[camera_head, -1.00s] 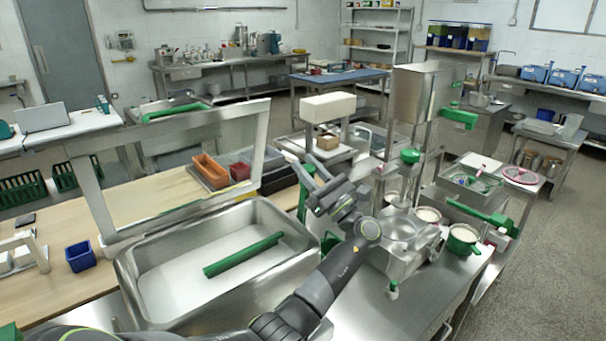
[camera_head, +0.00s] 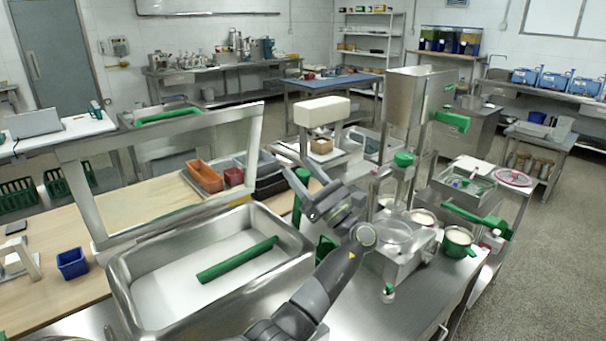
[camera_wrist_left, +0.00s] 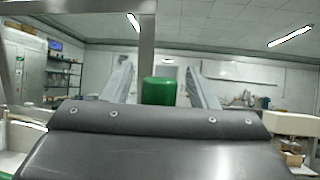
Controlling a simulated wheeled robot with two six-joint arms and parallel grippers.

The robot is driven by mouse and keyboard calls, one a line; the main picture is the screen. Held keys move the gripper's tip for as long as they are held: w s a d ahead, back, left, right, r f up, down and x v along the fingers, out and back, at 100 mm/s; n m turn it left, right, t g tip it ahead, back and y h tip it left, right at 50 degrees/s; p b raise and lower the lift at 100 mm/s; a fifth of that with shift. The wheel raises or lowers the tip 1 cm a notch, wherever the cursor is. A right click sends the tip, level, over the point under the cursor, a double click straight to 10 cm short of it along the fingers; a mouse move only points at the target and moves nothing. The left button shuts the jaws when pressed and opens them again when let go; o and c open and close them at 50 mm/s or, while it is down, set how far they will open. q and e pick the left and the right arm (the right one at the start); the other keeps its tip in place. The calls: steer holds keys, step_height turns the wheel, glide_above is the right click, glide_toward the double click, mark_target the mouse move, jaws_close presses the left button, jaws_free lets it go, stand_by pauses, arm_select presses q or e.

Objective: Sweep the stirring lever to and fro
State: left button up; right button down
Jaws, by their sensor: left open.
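An upright green handle (camera_head: 302,178), which looks like the stirring lever's grip, stands beside the right end of the steel tub. In the left wrist view its rounded green top (camera_wrist_left: 160,91) shows between my two grey fingers, with gaps visible on both sides. My left gripper (camera_head: 306,192) is open around or just in front of this handle; I cannot tell whether it touches. The lever's lower part is hidden behind the gripper and the tub's rim. My right gripper is not in view.
The steel tub (camera_head: 136,292), with a green bar (camera_head: 237,260) across it, stands left of my arm. A steel mill with a hopper (camera_head: 418,97) and green-handled pots (camera_head: 457,241) is close on the right. A tilted framed panel (camera_head: 90,195) rises behind the tub.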

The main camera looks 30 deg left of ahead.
arm_select(q)
steer(key=b+v, duration=0.7)
steer(key=v, duration=1)
steer(key=shift+f+b, duration=0.15)
steer(key=shift+b, duration=0.15)
